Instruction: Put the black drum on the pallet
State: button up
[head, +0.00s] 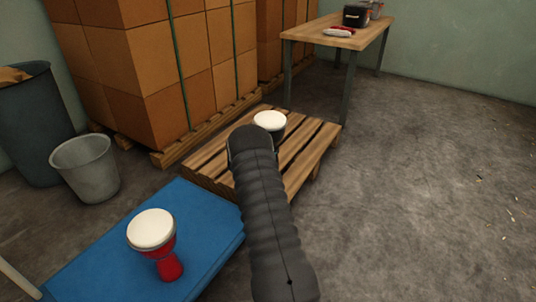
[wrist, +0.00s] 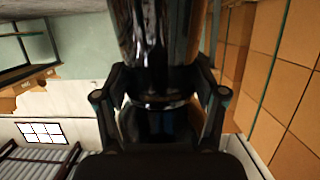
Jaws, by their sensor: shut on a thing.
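The black drum (head: 270,121) shows its white head facing up in the head view, beyond the end of my arm and in front of the pallet's far part. Its lower part is hidden by my arm. In the wrist view the glossy black drum (wrist: 155,35) fills the top middle, and my gripper (wrist: 162,75) is shut on it, one finger on each side. The wooden pallet (head: 325,140) lies on the floor under and around the drum in the picture. I cannot tell whether the drum's base touches the slats.
A red drum (head: 152,230) with a white head stands on a blue mat (head: 90,265), nearer than the pallet. Stacked boxes (head: 160,60) stand behind. A grey bucket (head: 86,168) and dark bin (head: 38,120) are left. A table (head: 340,40) stands behind the pallet.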

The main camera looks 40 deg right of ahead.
jog(key=w+d+f+b, duration=0.1)
jog(key=w+d+f, duration=0.2)
jog(key=w+f, duration=0.2)
jog(key=shift+w+d+f+b, duration=0.15)
jog(key=shift+d+f+b, duration=0.2)
jog(key=shift+f, duration=1)
jog(key=shift+f, duration=0.1)
jog(key=o, duration=1.8)
